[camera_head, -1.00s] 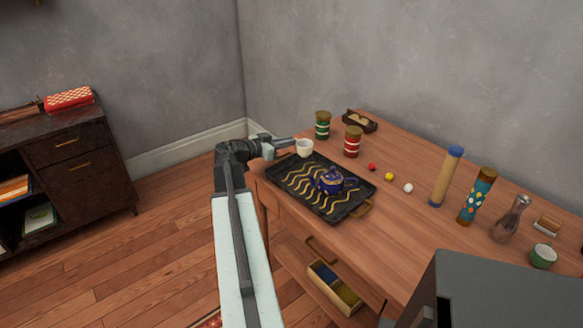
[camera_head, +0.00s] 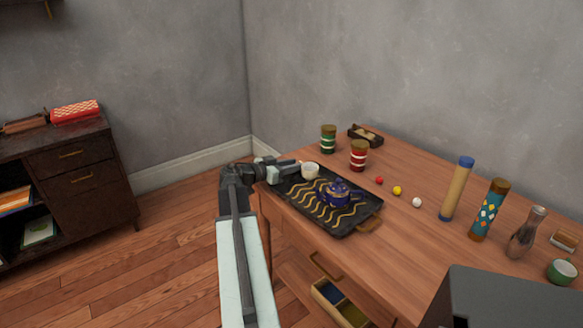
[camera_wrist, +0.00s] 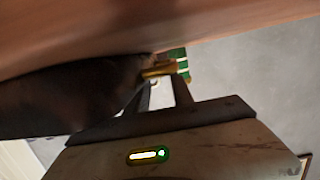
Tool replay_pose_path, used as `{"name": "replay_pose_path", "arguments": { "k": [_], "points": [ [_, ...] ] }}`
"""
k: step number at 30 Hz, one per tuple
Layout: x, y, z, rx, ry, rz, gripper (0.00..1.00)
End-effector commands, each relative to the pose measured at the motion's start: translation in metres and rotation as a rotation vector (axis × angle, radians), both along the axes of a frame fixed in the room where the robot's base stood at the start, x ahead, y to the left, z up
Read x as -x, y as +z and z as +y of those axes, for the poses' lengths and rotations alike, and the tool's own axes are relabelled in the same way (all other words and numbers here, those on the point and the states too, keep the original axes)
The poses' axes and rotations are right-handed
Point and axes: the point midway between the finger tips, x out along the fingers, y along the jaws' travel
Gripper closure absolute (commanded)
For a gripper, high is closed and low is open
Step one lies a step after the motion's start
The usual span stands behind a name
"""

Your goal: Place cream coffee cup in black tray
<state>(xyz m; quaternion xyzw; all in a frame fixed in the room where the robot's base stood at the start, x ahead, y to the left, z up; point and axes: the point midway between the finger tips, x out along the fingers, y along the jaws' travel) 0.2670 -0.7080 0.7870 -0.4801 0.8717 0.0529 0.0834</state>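The cream coffee cup (camera_head: 310,170) is at the far left corner of the black tray (camera_head: 345,229) in the head view. It looks upright. I cannot tell whether it rests on the tray or hangs just above it. My gripper (camera_head: 299,165) meets the cup from the left and appears shut on it, as the two have moved together. In the wrist view, my two fingers (camera_wrist: 163,88) show, but the cup is not clearly visible between them. The tray has gold wavy lines and seems to be the dark shape (camera_wrist: 70,95) there.
A blue teapot (camera_head: 338,194) stands on the tray. A green jar (camera_head: 328,139) and a red jar (camera_head: 358,156) stand behind it. Small balls (camera_head: 397,190), a tan cylinder (camera_head: 456,190) and a patterned cylinder (camera_head: 489,210) are to the right. A drawer (camera_head: 340,304) hangs open below.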

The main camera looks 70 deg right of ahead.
Motion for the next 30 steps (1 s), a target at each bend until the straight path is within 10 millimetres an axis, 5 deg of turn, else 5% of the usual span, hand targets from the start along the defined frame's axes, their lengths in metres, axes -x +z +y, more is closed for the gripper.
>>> {"name": "replay_pose_path", "arguments": {
  "k": [7,21,30],
  "points": [
    [0.000,0.006,0.000,0.000,-0.001,0.000,0.72],
    [-0.053,0.025,0.085,0.000,0.002,0.000,0.72],
    [-0.062,0.027,0.099,0.000,-0.002,0.000,0.72]
  ]
}}
